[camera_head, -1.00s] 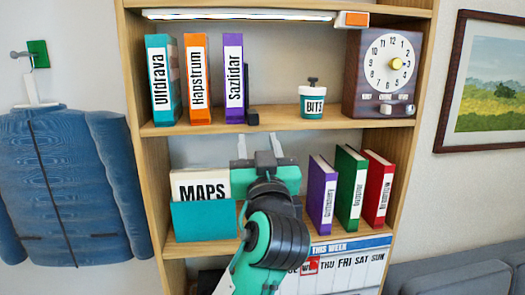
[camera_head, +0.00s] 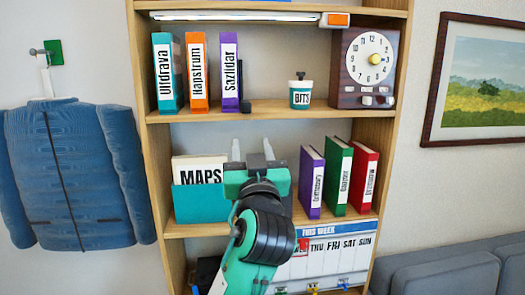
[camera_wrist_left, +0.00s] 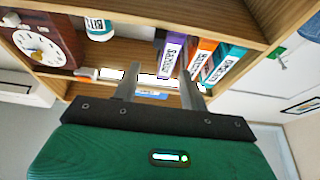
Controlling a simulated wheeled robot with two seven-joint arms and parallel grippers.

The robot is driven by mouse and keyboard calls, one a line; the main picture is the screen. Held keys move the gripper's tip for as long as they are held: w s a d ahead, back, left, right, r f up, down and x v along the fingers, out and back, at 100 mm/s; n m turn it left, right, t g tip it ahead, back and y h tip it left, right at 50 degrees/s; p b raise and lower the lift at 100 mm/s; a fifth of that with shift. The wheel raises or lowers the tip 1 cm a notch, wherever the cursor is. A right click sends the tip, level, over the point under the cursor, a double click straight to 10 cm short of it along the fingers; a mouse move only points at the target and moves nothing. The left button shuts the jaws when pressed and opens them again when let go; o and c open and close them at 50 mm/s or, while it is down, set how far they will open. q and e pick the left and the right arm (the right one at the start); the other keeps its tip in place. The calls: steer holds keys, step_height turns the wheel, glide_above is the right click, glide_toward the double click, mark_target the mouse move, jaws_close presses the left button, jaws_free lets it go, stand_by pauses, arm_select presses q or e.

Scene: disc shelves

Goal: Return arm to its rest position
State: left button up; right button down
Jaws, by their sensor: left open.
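My left gripper (camera_head: 252,150) is in front of the middle shelf, its arm reaching up from below. Its two grey fingers point up and stand apart with nothing between them. In the left wrist view the fingers (camera_wrist_left: 160,85) are also spread and empty, with the upper shelf behind them. The gripper covers part of the middle shelf just right of the MAPS box (camera_head: 201,203). My right gripper is in neither view.
The bookcase (camera_head: 155,190) holds several binders, a BITS cup (camera_head: 301,95) and a clock (camera_head: 364,68). Purple (camera_head: 311,182), green and red books stand right of my arm. A week calendar (camera_head: 325,262) hangs below. A blue jacket (camera_head: 70,175) hangs at left.

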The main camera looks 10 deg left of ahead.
arm_select(q)
steer(key=s+a+f+m+g+h, duration=0.1)
steer(key=s+a+f+g, duration=0.15)
steer(key=f, duration=0.85)
steer(key=s+a+f+m+g+h, duration=0.1)
steer(key=a+f+g+h, duration=0.15)
steer(key=f, duration=0.85)
steer(key=s+a+f+m+g, duration=0.1)
steer(key=s+a+f+g, duration=0.15)
steer(key=f, duration=0.85)
steer(key=s+a+f+m+g+h, duration=0.15)
steer(key=s+f+g, duration=0.35)
steer(key=s+f, duration=0.65)
steer(key=s+a+f+m+g+h, duration=0.15)
steer(key=s+f+g, duration=0.35)
steer(key=s+f, duration=0.7)
steer(key=s+f+g, duration=0.1)
steer(key=s+f, duration=0.1)
steer(key=f, duration=1.2)
steer(key=s+f+g, duration=0.1)
steer(key=s+f, duration=0.2)
steer(key=f, duration=1.2)
steer(key=s+a+f, duration=0.2)
steer(key=s+f, duration=0.7)
steer(key=s+a+f, duration=0.2)
steer(key=s+f, duration=0.7)
steer(key=f, duration=0.1)
steer(key=shift+s+f+g, duration=0.15)
steer(key=shift+s+g, duration=0.1)
steer(key=shift+g, duration=0.2)
